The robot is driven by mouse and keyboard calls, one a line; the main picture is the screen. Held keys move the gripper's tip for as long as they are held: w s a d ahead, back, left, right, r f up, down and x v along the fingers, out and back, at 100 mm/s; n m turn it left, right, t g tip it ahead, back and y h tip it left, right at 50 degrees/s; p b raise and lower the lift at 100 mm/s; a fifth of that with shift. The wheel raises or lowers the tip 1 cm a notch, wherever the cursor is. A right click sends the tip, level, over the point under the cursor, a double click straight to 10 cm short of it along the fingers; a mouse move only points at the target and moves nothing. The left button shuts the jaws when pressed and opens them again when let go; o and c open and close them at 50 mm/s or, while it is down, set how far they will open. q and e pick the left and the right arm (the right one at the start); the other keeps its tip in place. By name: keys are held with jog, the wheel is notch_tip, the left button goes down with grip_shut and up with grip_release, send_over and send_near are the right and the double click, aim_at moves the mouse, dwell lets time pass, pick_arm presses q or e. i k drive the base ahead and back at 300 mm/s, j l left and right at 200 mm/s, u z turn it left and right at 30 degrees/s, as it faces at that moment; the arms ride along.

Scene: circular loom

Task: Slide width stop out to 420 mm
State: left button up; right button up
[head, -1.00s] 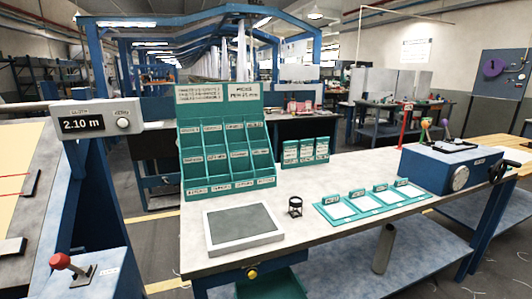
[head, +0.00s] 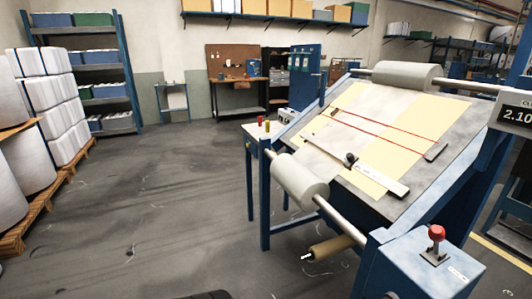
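A pale flat bar (head: 385,178) with a black knob (head: 351,159) lies across the lower part of the sloped inspection table (head: 360,197). No millimetre marks can be read at this distance. A small dark block (head: 435,152) sits at the right edge, by the ends of two red lines (head: 385,132) on the cream cloth (head: 440,112). Neither of my grippers is in view.
White rolls (head: 300,182) (head: 405,75) lie at the table's lower and upper ends. A blue box with a red-knobbed lever (head: 436,238) and a display (head: 515,115) stand at right. The floor (head: 150,220) between is open.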

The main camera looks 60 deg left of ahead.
aim_at(351, 158)
jog(key=u, duration=1.35)
